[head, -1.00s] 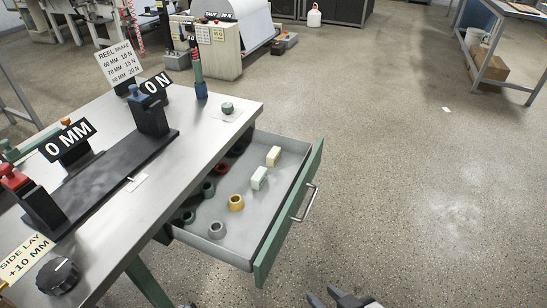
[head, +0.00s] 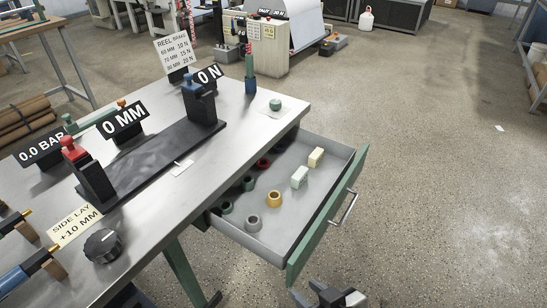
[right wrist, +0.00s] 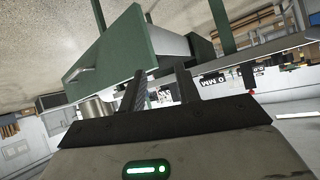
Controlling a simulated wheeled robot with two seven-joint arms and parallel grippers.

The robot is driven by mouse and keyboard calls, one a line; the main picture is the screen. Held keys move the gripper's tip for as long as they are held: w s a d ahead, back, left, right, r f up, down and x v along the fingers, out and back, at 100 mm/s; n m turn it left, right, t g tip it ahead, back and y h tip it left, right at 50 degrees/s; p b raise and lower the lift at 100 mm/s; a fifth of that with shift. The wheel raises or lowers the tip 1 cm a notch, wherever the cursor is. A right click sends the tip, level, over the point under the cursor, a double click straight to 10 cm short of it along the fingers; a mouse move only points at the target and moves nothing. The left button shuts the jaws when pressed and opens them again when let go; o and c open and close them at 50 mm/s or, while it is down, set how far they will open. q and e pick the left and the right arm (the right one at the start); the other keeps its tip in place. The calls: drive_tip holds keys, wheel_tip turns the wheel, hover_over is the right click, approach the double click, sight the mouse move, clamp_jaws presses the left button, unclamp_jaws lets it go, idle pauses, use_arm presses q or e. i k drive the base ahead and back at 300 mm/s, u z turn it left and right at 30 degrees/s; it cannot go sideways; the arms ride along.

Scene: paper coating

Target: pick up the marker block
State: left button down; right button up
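Two pale cream blocks stand in the open drawer (head: 262,230), a nearer one (head: 299,177) and a farther one (head: 316,157). I cannot tell for sure which is the marker block. My right gripper (head: 307,291) is at the bottom edge of the head view, in front of and below the drawer front, apart from the blocks. Its two dark fingers are spread with nothing between them, also in the right wrist view (right wrist: 160,88). The blocks cannot be made out in the right wrist view. My left gripper is not in view.
The drawer's green front (head: 330,215) with its metal handle (head: 345,207) stands out from the bench (head: 160,215). Several rings lie near the blocks, including a yellow one (head: 274,199) and a grey one (head: 253,224). Open floor (head: 440,200) lies to the right.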

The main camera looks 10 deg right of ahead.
sight(316, 156)
drive_tip(key=u, duration=1.8)
drive_tip(key=k, duration=1.25)
drive_tip(key=z, duration=1.95)
drive_tip(key=i, duration=0.35)
drive_tip(key=u, duration=0.25)
